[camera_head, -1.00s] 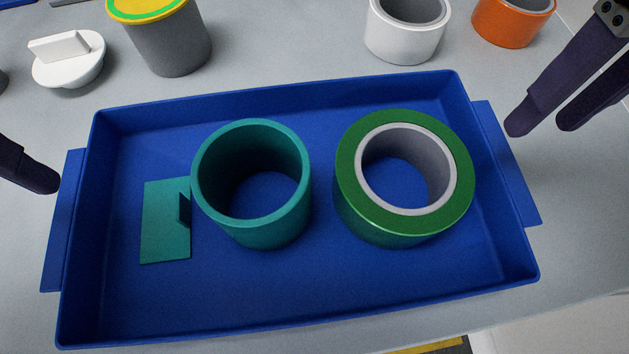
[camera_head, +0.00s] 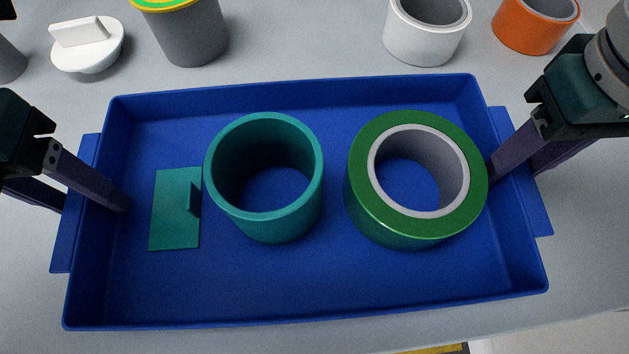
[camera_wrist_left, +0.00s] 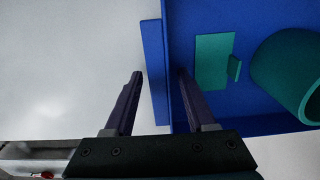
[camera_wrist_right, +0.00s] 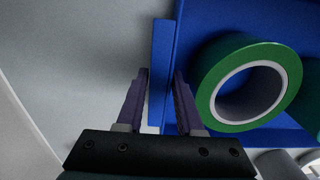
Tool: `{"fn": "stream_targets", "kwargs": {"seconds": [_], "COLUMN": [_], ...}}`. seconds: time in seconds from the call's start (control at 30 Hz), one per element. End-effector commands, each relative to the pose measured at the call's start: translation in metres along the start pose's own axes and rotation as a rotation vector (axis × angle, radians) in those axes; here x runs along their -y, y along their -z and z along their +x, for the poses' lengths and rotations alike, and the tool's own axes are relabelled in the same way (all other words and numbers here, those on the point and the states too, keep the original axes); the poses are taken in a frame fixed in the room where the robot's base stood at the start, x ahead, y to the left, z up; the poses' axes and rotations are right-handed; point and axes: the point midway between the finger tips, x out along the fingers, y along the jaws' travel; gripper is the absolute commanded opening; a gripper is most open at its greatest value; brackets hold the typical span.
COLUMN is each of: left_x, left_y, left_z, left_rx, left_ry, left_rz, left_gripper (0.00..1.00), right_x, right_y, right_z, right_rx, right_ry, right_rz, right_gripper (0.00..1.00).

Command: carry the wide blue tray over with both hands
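The wide blue tray (camera_head: 300,290) lies on the grey surface with a flat handle at each end. It holds a teal ring (camera_head: 265,220), a green roll with a grey core (camera_head: 362,205) and a flat teal piece with an upright tab (camera_head: 172,225). My left gripper (camera_wrist_left: 160,72) is open and straddles the left handle, one finger inside the tray and one outside. My right gripper (camera_wrist_right: 162,72) straddles the right handle (camera_wrist_right: 161,60) likewise, its fingers closer together. I cannot tell whether they press on it. In the head view the handles partly hide the outer fingers.
Behind the tray stand a grey cylinder with a yellow and green top (camera_head: 190,40), a white knobbed lid (camera_head: 85,55), a white ring (camera_head: 425,45) and an orange ring (camera_head: 532,30). Grey surface is bare in front of the tray.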

Motion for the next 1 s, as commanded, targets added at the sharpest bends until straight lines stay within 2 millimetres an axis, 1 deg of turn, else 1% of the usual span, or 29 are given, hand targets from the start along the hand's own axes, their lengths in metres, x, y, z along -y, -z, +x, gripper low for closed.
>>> {"fn": "stream_targets", "kwargs": {"seconds": [0.03, 0.3, 0.47, 1.0], "left_x": [0.0000, -0.0001, -0.0002, -0.0004], "left_y": [0.0000, 0.0000, 0.0000, -0.0001], "left_z": [-0.0001, -0.0003, -0.0004, -0.0006], "left_rx": [0.000, 0.000, 0.000, 0.000], "left_ry": [0.000, 0.000, 0.000, -0.001], "left_rz": [0.000, 0.000, 0.000, -0.001], "left_gripper": [0.49, 0.19, 0.01, 0.00], "right_x": [0.0000, -0.0001, -0.0001, -0.0002], "right_y": [0.0001, 0.0001, 0.0001, 0.0001], "right_z": [-0.0002, -0.0003, -0.0004, -0.0007], "right_rx": [0.000, 0.000, 0.000, 0.000], "right_ry": [0.000, 0.000, 0.000, -0.001], "right_rz": [0.000, 0.000, 0.000, 0.000], "right_gripper": [0.29, 0.00, 0.00, 0.00]}}
